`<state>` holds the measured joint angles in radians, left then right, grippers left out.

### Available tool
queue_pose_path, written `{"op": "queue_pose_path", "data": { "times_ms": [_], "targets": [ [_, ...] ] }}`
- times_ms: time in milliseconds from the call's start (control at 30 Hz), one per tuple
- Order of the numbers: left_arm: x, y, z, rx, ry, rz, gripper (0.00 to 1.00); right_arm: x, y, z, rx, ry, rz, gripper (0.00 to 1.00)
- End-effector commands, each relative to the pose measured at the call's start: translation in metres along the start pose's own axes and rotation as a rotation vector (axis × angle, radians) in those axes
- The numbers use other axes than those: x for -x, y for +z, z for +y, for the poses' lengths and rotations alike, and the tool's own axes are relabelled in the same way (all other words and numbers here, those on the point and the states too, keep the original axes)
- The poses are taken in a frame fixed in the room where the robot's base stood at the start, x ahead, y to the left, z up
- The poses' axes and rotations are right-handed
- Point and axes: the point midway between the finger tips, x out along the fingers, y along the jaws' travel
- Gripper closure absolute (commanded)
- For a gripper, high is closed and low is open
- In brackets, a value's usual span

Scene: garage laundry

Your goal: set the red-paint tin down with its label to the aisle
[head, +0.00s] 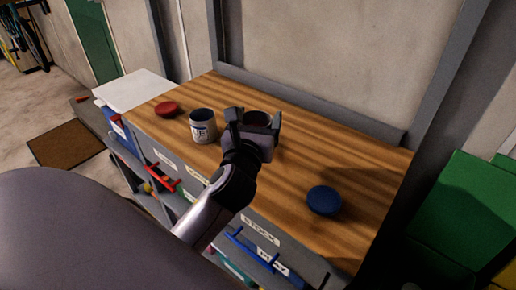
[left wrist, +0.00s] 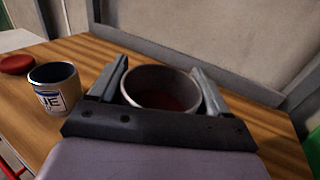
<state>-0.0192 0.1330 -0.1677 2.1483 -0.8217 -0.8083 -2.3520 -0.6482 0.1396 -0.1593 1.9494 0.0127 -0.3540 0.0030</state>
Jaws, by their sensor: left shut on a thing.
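The red-paint tin (head: 258,118) is an open grey can with dark red inside. My left gripper (head: 254,122) is shut on it, one finger on each side, over the middle of the wooden bench top (head: 290,150). In the left wrist view the tin (left wrist: 162,98) sits upright between the fingers. Its label is hidden from both views, and I cannot tell whether its base touches the wood. A second tin (head: 203,127) stands to the left with a white and blue label facing the drawer side; it also shows in the left wrist view (left wrist: 55,88). My right gripper is out of view.
A red lid (head: 166,109) lies at the bench's far left and a blue lid (head: 324,201) at the right front. Labelled drawers (head: 262,231) with coloured handles line the front. A wall ledge (head: 310,105) runs behind. Green boxes (head: 465,210) stand at right. Wood between gripper and blue lid is clear.

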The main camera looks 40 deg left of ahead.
Motion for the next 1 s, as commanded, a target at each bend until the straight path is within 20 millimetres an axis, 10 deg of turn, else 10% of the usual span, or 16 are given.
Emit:
{"op": "queue_pose_path", "data": {
  "times_ms": [500, 933, 967, 1000],
  "targets": [
    [0.0, -0.063, 0.0, 0.0, 0.0, -0.001, 0.59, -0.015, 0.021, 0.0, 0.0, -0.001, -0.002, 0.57],
    [0.0, -0.068, 0.0, -0.001, -0.001, -0.002, 0.59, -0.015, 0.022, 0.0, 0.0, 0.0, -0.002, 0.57],
    [0.0, -0.067, 0.0, -0.001, -0.001, -0.001, 0.13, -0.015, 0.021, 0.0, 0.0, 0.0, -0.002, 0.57],
    [0.0, -0.067, 0.0, 0.0, -0.001, -0.001, 0.0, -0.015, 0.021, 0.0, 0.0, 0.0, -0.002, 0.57]
  ]
}}
